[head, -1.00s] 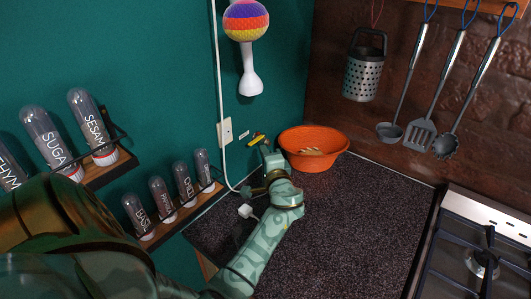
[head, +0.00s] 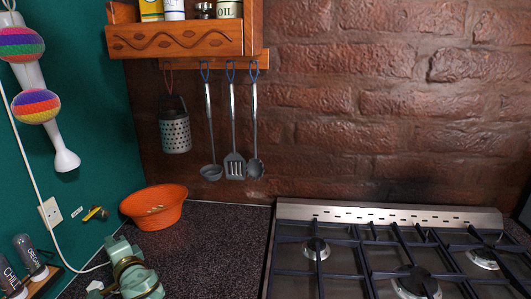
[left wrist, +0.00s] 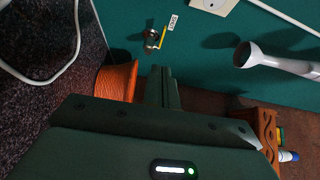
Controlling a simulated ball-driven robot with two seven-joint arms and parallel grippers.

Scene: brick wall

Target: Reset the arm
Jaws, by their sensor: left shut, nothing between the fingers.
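My left gripper (head: 117,243) is at the lower left of the head view, over the dark counter, with its arm running to the bottom edge. It is in front of the orange bowl (head: 153,222). In the left wrist view its fingers (left wrist: 161,84) are together and hold nothing. The orange bowl (left wrist: 117,80) shows there just left of the fingers, partly hidden by the gripper body. My right arm is not in view.
The counter (head: 215,250) is clear right of my arm. A gas stove (head: 340,262) is at the right. A white cord and outlet (head: 50,211) and spice jars (head: 30,258) are at the left. Utensils (head: 234,130) hang below a wooden shelf (head: 180,40).

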